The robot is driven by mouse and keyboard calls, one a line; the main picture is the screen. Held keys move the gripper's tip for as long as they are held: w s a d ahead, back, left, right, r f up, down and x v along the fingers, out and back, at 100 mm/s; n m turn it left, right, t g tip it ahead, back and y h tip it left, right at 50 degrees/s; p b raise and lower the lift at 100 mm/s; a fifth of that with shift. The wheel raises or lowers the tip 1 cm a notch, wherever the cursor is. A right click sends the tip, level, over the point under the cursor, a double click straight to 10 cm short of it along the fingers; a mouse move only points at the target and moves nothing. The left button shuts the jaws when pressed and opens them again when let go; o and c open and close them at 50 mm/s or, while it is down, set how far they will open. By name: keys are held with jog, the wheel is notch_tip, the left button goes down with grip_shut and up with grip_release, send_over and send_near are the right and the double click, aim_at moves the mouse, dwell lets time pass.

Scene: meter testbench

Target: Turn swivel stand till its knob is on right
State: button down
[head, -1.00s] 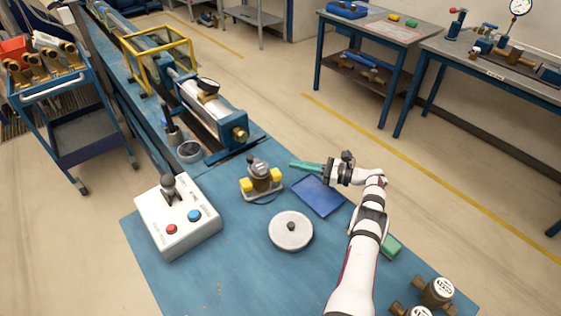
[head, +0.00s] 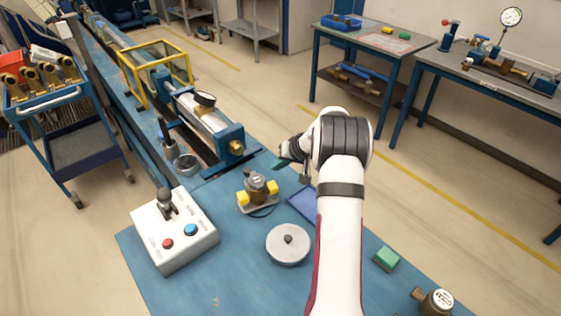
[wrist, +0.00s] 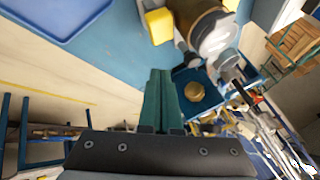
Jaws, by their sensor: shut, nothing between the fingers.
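A brass meter body with a grey cap (head: 257,182) sits in a small stand with a yellow block on each side (head: 242,199) on the blue bench, in the head view. In the wrist view the brass body (wrist: 200,15) shows at the top, with one yellow block (wrist: 160,25) beside it. I cannot clearly tell which part is the stand's knob. A round pale disc with a dark central knob (head: 288,239) lies nearer. My gripper (head: 279,163) is shut and empty, behind and right of the meter. Its teal fingers (wrist: 160,75) point toward the meter's side, apparently apart from it.
A white control box (head: 175,232) with a lever and two buttons stands at left. A blue tray (head: 302,204) lies partly behind my arm. A green block (head: 386,258) and a brass fitting (head: 436,301) are at right. A long bench rig (head: 205,122) stands behind.

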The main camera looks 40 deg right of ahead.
jog(key=x, duration=0.4)
jog(key=shift+w+a+f, duration=0.1)
jog(key=shift+w+a, duration=1.3)
jog(key=shift+a, duration=0.1)
